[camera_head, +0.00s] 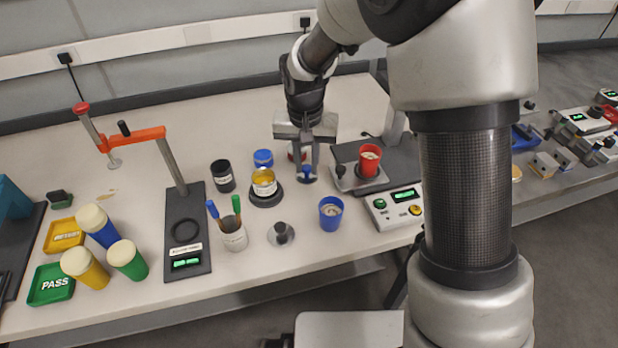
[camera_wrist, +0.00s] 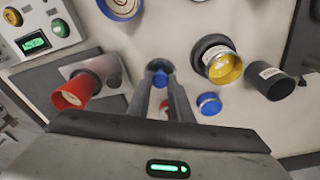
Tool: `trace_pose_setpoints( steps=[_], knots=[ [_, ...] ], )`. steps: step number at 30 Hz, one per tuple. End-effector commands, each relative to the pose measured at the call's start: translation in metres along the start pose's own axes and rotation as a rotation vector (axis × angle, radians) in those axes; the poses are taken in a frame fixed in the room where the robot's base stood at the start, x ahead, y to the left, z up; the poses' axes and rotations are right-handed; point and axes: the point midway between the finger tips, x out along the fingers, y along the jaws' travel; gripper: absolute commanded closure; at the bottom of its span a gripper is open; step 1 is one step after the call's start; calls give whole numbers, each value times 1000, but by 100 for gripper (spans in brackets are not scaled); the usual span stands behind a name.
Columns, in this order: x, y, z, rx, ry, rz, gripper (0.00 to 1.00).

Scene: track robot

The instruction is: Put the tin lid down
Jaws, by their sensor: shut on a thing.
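The tin lid (camera_head: 307,179) looks like a small grey disc with a blue knob. My gripper (camera_head: 307,167) points down and is shut on its knob. In the wrist view the blue knob (camera_wrist: 160,80) shows between my fingertips (camera_wrist: 160,88), with part of the grey disc beyond it. The lid is low over the table; I cannot tell whether it touches. A yellow tin (camera_head: 264,183) stands on a dark round base just left of the lid. It looks open at the top in the wrist view (camera_wrist: 224,68).
A red cup (camera_head: 370,160) stands on a metal plate to the right. A blue cup (camera_head: 331,212) and a grey knobbed piece (camera_head: 281,234) stand in front. A black jar (camera_head: 222,176), a blue cap (camera_head: 263,158) and a pen pot (camera_head: 234,238) are to the left. Bare table (camera_head: 300,205) shows between them.

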Motion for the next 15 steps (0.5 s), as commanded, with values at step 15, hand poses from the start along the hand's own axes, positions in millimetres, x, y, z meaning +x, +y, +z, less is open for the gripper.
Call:
trace_pose_setpoints(
  steps=[15],
  knots=[
    [41,0,4,1,2,0,100]
  ],
)
